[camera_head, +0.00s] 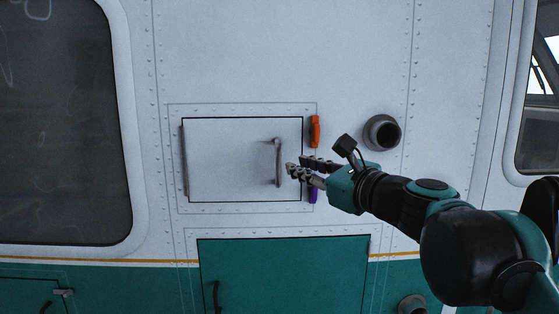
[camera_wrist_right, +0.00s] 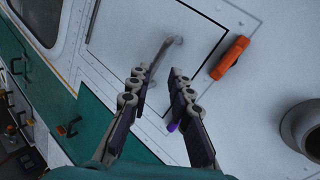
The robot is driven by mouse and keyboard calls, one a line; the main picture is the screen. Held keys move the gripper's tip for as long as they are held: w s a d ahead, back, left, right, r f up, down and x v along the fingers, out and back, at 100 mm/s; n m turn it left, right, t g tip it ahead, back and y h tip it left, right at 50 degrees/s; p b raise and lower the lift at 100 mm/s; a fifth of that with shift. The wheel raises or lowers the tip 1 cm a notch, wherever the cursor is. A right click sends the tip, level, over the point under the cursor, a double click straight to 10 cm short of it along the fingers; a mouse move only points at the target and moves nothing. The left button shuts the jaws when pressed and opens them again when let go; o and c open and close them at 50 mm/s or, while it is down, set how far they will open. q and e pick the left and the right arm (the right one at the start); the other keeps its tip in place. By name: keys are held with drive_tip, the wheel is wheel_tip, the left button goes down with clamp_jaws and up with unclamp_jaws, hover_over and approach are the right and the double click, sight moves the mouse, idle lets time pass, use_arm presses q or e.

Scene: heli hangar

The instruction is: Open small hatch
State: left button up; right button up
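The small hatch (camera_head: 230,150) is a pale rectangular panel in the white wall, lying flush in its frame. A grey vertical bar handle (camera_head: 277,162) stands near its right edge, and the handle also shows in the right wrist view (camera_wrist_right: 166,47). A hinge-like grey strip (camera_head: 184,160) runs along the left edge. My right gripper (camera_head: 298,169) is just right of the handle, its fingers pointing towards it. In the right wrist view the gripper (camera_wrist_right: 160,75) has its fingers apart, the handle beyond and between the tips; contact cannot be told. My left gripper is out of view.
An orange latch (camera_head: 315,131) sits at the hatch's upper right and a purple one (camera_head: 313,193) at its lower right, partly behind my gripper. A round grey port (camera_head: 382,132) sticks out to the right. A green panel (camera_head: 285,270) lies below.

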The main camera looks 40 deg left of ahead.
sight(280, 159)
drive_tip(key=w+a+m, duration=0.1)
drive_tip(key=a, duration=0.1)
drive_tip(key=w+a+m+p, duration=0.1)
drive_tip(key=a, duration=0.2)
drive_tip(key=w+a+m+p, duration=0.1)
drive_tip(key=a, duration=0.2)
drive_tip(key=shift+a+g, duration=0.2)
drive_tip(key=shift+g, duration=0.1)
drive_tip(key=shift+d, duration=0.1)
clamp_jaws()
